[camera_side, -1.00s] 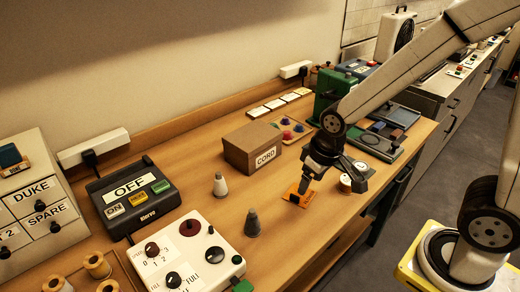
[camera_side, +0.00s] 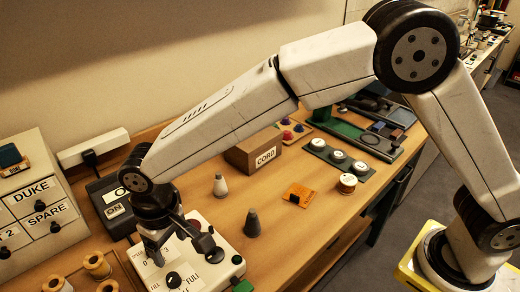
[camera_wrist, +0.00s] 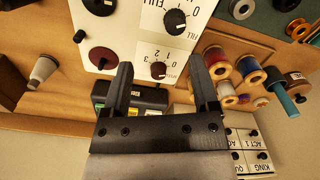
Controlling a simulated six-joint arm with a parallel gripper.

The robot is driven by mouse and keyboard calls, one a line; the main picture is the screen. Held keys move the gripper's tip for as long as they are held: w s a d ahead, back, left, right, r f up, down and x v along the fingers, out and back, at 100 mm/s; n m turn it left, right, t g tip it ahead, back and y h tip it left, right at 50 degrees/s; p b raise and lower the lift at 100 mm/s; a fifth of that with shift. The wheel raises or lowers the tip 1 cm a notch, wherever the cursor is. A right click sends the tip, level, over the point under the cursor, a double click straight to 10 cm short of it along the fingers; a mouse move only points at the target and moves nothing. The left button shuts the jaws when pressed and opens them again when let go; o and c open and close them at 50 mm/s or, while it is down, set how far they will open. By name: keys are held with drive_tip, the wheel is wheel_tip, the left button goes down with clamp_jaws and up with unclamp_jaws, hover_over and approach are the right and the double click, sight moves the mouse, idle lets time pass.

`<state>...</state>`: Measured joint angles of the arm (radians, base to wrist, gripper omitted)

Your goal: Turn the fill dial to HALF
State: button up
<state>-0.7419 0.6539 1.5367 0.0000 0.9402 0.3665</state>
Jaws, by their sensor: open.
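The fill dial (camera_side: 172,280) is a round black knob on the white control box (camera_side: 236,262), near its front. The wrist view shows it (camera_wrist: 175,21) beyond my fingertips, beside the FILL label. I cannot tell for sure where its pointer stands. The speed dial (camera_wrist: 158,70), on its own numbered plate, appears between my fingertips in that view. My gripper (camera_side: 182,246) points down over the control box, and the wrist view shows its two dark fingers (camera_wrist: 160,66) wide apart with nothing held. In the side view the gripper hides part of the box and the speed dial.
A dark ON/OFF box (camera_side: 105,190) stands behind the control box. Thread spools (camera_side: 98,265) sit in a tray to the left. The table around the orange card (camera_side: 297,194) is mostly clear.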

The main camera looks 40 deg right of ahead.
sight(172, 277)
drive_tip(key=shift+s+a+f, duration=0.1)
drive_tip(key=shift+s+a, duration=0.05)
drive_tip(key=shift+a, duration=0.35)
drive_tip(key=shift+s+a, duration=0.15)
drive_tip(key=shift+a, duration=0.35)
drive_tip(key=shift+f, duration=3.9)
drive_tip(key=shift+c, duration=0.2)
clamp_jaws()
